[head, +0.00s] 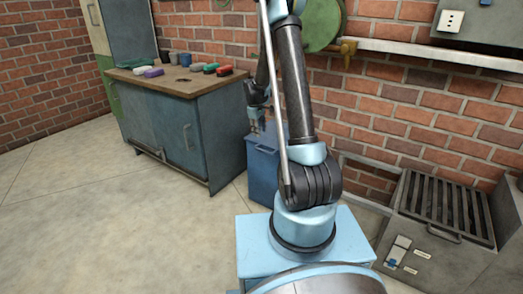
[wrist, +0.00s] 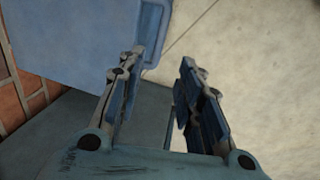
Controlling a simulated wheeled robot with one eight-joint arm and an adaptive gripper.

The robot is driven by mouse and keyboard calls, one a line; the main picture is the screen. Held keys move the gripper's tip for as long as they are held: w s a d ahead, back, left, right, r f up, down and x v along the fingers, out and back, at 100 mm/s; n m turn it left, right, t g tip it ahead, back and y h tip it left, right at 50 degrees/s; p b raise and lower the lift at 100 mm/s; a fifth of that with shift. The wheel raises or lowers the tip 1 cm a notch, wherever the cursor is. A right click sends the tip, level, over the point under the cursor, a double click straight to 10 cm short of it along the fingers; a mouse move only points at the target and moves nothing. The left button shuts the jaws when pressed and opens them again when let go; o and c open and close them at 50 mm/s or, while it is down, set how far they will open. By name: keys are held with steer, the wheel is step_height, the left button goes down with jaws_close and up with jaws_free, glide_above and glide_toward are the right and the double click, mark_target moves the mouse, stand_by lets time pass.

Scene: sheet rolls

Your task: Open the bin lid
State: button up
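The blue bin (head: 262,172) stands on the floor between the cabinet and my arm, partly hidden by my arm. My gripper (head: 257,128) points down just above the bin's top. In the wrist view, my gripper (wrist: 163,62) has its two fingers apart, with nothing held between them. A flat blue panel (wrist: 75,30), seemingly the bin's lid, fills the upper left, and its edge ends near the left fingertip. I cannot tell whether that finger touches it, nor clearly how far the lid is raised.
A blue cabinet (head: 180,130) with a wooden top (head: 165,88) stands left of the bin, with cups and coloured items on it. A brick wall (head: 400,105) is behind. A grated metal unit (head: 440,225) stands at right. The floor (head: 100,220) at left is clear.

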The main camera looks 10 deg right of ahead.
mark_target(261, 150)
steer(key=f, duration=0.4)
steer(key=w+d+f, duration=0.1)
steer(key=f, duration=0.7)
steer(key=shift+w+d+f, duration=0.3)
steer(key=shift+w, duration=0.1)
jaws_close()
